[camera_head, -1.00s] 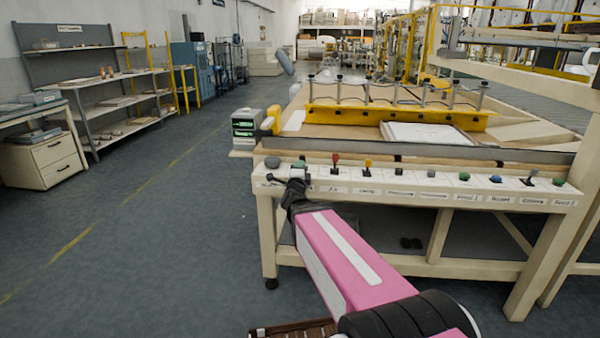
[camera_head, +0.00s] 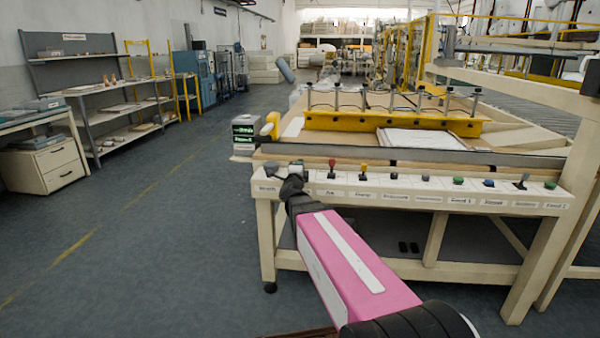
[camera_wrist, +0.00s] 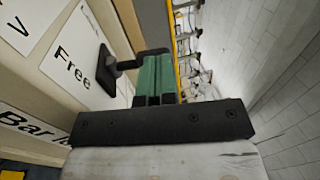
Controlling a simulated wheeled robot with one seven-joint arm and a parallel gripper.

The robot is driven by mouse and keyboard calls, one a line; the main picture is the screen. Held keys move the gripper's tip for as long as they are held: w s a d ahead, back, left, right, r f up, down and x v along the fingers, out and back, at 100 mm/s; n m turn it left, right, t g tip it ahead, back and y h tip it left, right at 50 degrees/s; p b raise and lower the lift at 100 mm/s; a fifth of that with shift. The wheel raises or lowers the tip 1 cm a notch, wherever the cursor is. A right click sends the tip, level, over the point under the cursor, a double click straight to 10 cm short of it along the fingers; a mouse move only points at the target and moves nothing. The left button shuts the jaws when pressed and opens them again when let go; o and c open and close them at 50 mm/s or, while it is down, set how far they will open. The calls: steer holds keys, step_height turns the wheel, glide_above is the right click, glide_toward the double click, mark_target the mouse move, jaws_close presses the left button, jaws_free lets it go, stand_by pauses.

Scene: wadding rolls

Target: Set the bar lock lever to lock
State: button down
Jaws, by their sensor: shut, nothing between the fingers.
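The bar lock lever (camera_wrist: 108,70) shows in the wrist view as a black base with a short dark stem, beside a white label reading "Free". A label reading "Bar lo..." (camera_wrist: 30,130), partly cut off, is at lower left. My gripper (camera_wrist: 153,58) has green fingers with dark tips, shut with nothing between them. The tips are right next to the stem's end; I cannot tell whether they touch. In the head view my gripper (camera_head: 291,178) is at the left end of the control panel (camera_head: 400,190), and partly hides the controls there.
The panel carries a red knob (camera_head: 332,166), a yellow knob (camera_head: 364,168) and several others to the right. A yellow bar (camera_head: 395,120) and a white sheet (camera_head: 420,138) lie on the table behind. Open floor (camera_head: 150,230) is to the left.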

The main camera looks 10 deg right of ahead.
mark_target(299, 159)
steer(key=shift+r+x, duration=0.15)
steer(key=shift+x, duration=0.6)
steer(key=shift+r+x, duration=0.2)
steer(key=shift+x, duration=0.55)
steer(key=shift+w+r, duration=0.1)
steer(key=shift+w, duration=0.05)
